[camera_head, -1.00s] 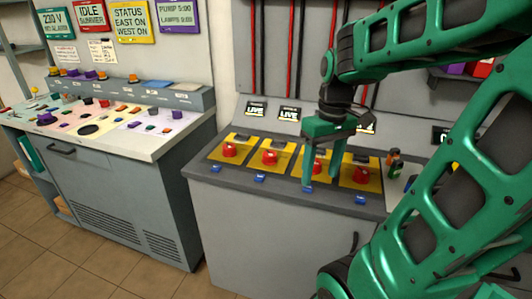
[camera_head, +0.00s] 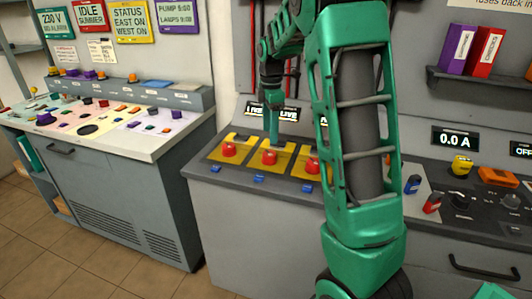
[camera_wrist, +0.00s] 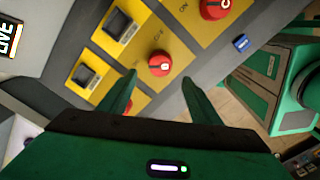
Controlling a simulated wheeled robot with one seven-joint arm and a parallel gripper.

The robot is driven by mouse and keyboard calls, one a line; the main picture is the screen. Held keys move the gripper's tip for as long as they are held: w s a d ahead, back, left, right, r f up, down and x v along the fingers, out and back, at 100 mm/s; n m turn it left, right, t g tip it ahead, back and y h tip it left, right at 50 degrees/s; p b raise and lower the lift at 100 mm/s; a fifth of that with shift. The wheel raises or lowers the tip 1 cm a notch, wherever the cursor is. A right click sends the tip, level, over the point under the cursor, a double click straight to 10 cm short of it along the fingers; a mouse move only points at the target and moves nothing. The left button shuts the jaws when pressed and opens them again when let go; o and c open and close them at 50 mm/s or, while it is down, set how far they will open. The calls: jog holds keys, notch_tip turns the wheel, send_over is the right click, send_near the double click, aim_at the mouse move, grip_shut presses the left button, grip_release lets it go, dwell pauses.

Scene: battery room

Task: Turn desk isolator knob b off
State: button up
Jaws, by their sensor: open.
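Several red isolator knobs sit on yellow plates along the grey desk. In the head view I see the left knob (camera_head: 229,149), the second knob (camera_head: 269,158) and the third knob (camera_head: 312,166); my arm hides any further one. I cannot read which is b. My gripper (camera_head: 273,140) is open, pointing down just above and behind the second knob. In the wrist view a red knob (camera_wrist: 160,64) with a pale mark shows between the fingertips of my gripper (camera_wrist: 158,79), apparently untouched. Another knob (camera_wrist: 214,9) is at the top, and one is partly hidden behind the left finger.
A sign reading LIVE (camera_head: 288,114) stands behind the knobs. Blue tags (camera_head: 258,179) line the desk's front edge. To the right are a 0.0 A display (camera_head: 455,139), a yellow knob (camera_head: 461,165) and a shelf with binders (camera_head: 486,52). A separate console (camera_head: 130,122) stands left.

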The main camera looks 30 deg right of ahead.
aim_at(269, 153)
notch_tip(269, 153, down, 9)
jog(key=shift+w, duration=0.1)
dwell(0.3)
jog(key=c, duration=1)
jog(key=shift+a, duration=0.2)
jog(key=shift+c, duration=0.2)
jog(key=shift+d, duration=0.1)
